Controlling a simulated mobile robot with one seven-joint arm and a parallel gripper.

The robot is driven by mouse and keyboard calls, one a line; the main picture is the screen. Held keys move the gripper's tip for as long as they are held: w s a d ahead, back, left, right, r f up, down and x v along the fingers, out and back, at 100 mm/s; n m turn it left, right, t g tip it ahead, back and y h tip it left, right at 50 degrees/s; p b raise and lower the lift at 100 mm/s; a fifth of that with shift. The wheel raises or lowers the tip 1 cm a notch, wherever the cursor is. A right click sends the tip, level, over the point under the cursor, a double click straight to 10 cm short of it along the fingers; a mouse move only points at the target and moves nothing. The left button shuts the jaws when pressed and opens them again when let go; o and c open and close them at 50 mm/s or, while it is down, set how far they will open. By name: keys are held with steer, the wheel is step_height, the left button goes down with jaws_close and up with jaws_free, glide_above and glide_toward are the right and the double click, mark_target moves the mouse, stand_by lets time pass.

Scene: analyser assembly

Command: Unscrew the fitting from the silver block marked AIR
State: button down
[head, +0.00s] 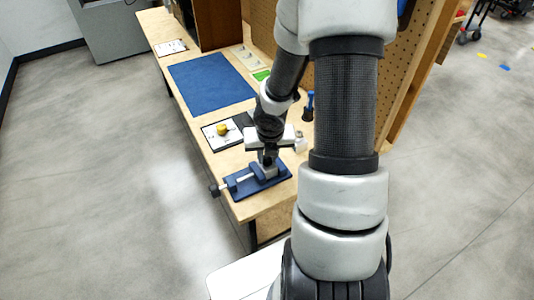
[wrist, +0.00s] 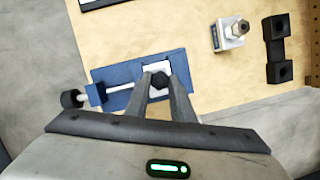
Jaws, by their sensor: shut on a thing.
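A pale silver block (wrist: 154,66) sits in a blue vise (wrist: 118,75), between my fingers in the wrist view. No AIR marking can be read. A dark fitting (wrist: 159,80) stands on this block. My gripper (wrist: 160,76) is above the vise, with its two fingers shut on the fitting from both sides. In the head view the vise (head: 240,184) lies near the bench's front end, and my gripper (head: 267,158) points down over it. My arm hides part of the vise and block there.
A second pale block (wrist: 229,42) with a metal fitting stands to the right in the wrist view, beside a black holder (wrist: 278,48). A board with a yellow knob (head: 222,129) and a blue mat (head: 211,82) lie farther back on the bench (head: 187,118). A pegboard (head: 412,75) stands along the right.

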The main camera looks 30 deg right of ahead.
steer(key=shift+d+r+n+y+p, duration=0.1)
steer(key=shift+r+n+y+p, duration=0.2)
steer(key=shift+n+p, duration=0.6)
steer(key=shift+f+n+y+p, duration=0.3)
steer(key=shift+n+p, duration=0.35)
steer(key=shift+n, duration=0.45)
steer(key=shift+r, duration=0.15)
steer(key=shift+r+p, duration=2.4)
steer(key=shift+p, duration=0.25)
